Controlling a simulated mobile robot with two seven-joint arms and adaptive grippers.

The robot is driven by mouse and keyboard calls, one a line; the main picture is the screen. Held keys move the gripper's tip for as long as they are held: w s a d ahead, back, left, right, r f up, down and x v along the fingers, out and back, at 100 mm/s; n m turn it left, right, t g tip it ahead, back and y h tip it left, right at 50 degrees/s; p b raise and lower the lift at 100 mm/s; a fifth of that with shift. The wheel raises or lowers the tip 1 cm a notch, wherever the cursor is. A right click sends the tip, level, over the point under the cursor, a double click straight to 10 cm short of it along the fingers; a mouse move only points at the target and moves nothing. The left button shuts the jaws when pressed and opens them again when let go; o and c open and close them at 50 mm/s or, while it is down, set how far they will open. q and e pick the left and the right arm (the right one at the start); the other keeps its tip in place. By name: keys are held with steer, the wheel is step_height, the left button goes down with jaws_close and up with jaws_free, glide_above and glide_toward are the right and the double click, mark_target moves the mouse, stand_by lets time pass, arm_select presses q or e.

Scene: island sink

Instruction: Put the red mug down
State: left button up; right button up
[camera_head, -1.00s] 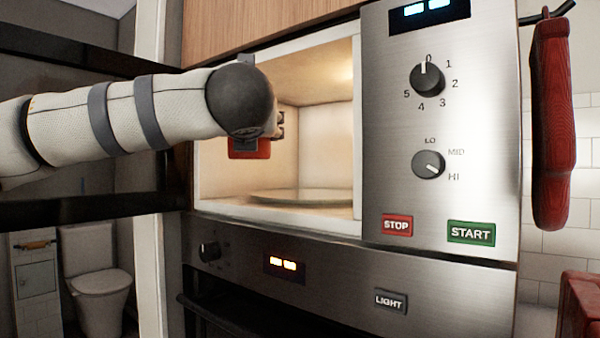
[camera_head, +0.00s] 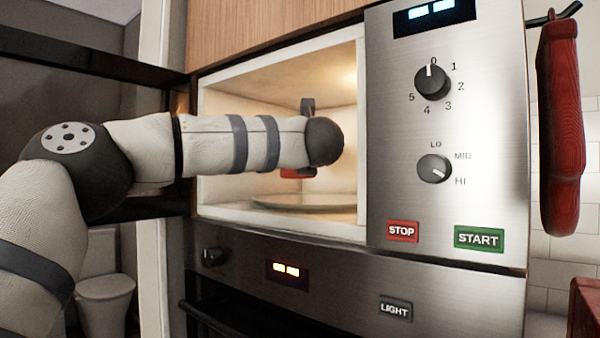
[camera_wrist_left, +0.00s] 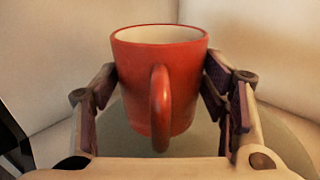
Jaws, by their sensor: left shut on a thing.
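The red mug (camera_wrist_left: 188,75) is upright between the fingers of my left gripper (camera_wrist_left: 162,92), its handle facing the wrist camera. The gripper is shut on the mug's sides. In the head view only a small red part of the mug (camera_head: 291,173) shows below my left forearm, inside the lit microwave (camera_head: 225,85). The glass turntable (camera_head: 300,201) lies on the microwave floor, below the mug. It also shows under the mug in the left wrist view (camera_wrist_left: 122,143). I cannot tell whether the mug touches it. My right gripper is not in view.
The microwave door (camera_head: 90,75) stands open at the left. The control panel (camera_head: 400,120) with knobs and buttons borders the opening at the right. A red mitt-like item (camera_head: 562,130) hangs farther right. The oven (camera_head: 340,290) is below. The microwave walls are close behind the mug.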

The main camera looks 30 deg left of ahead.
arm_select(q)
steer(key=shift+w+f, duration=0.2)
steer(key=shift+f, duration=1.8)
steer(key=shift+f, duration=0.1)
steer(key=o, duration=1.9)
steer(key=shift+f, duration=0.15)
steer(key=shift+c, duration=0.2)
steer(key=shift+s+d, duration=0.1)
steer(key=shift+d, duration=0.1)
steer(key=v, duration=1.1)
steer(key=shift+s+d, duration=0.2)
steer(key=shift+s, duration=0.1)
